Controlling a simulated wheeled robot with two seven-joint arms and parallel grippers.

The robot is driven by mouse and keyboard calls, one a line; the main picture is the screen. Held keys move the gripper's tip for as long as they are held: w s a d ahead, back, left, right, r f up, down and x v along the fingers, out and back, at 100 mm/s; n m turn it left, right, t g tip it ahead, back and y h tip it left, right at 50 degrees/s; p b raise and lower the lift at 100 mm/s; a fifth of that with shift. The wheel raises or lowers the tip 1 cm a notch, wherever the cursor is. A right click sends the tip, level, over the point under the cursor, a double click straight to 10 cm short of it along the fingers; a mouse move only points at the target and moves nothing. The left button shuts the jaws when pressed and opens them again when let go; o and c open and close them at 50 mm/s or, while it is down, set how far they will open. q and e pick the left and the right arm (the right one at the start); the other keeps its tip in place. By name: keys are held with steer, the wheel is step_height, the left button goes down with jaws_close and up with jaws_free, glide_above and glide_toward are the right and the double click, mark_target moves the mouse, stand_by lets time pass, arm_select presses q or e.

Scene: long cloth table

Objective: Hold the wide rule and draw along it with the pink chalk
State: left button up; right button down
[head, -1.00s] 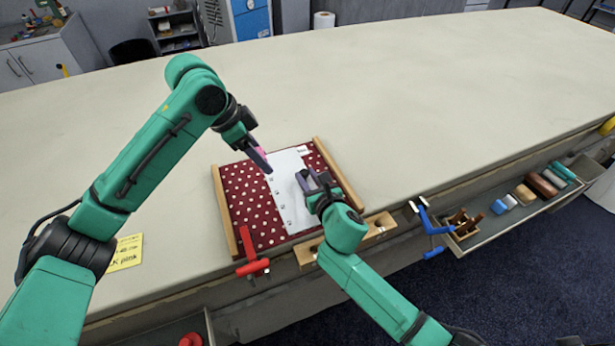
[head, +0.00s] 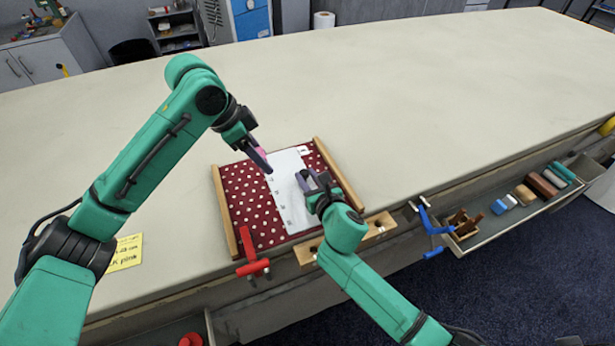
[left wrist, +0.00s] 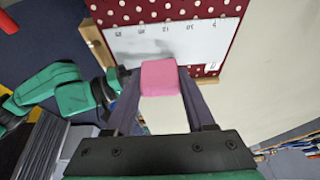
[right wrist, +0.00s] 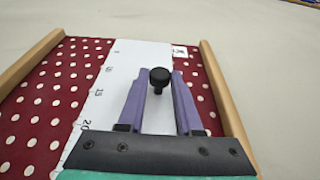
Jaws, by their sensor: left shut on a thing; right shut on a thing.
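The wide white rule (head: 288,200) lies on the red polka-dot cloth (head: 246,208), with its numbered edge toward the left. My right gripper (head: 308,182) is over the rule. In the right wrist view it is shut on the rule's black knob (right wrist: 159,78). My left gripper (head: 262,161) is at the rule's far left edge, shut on the pink chalk (left wrist: 160,78). In the left wrist view the chalk covers part of the rule's edge; whether its tip touches the cloth is hidden. I see no pink line on the cloth.
Wooden strips (head: 340,173) border the cloth on both sides. A red clamp (head: 252,263) and a wooden block (head: 379,226) are at the table's front edge. A yellow note (head: 126,252) lies left. A tray with blocks (head: 478,238) hangs right. The table beyond is clear.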

mark_target(269, 186)
arm_select(q)
steer(key=shift+s+d+f, duration=0.45)
steer(key=shift+s+f, duration=1)
steer(key=shift+f, duration=0.6)
steer(key=shift+s+d+f, duration=0.45)
steer(key=shift+s+f, duration=1)
steer(key=shift+f, duration=0.55)
steer(key=shift+s+d+f, duration=0.45)
steer(key=shift+s+f, duration=1)
steer(key=shift+f, duration=0.6)
steer(key=shift+f, duration=0.45)
steer(key=shift+w+a, duration=0.9)
steer(key=shift+w, duration=2)
steer(key=shift+w+a, duration=0.95)
steer(key=shift+w, duration=1.9)
steer(key=shift+w+a, duration=0.9)
steer(key=shift+w, duration=2)
steer(key=shift+s+d, duration=0.2)
steer(key=shift+s, duration=0.45)
steer(key=shift+s+d, duration=0.25)
steer(key=shift+s, duration=0.45)
steer(key=shift+s+d, duration=0.2)
steer(key=shift+s, duration=0.5)
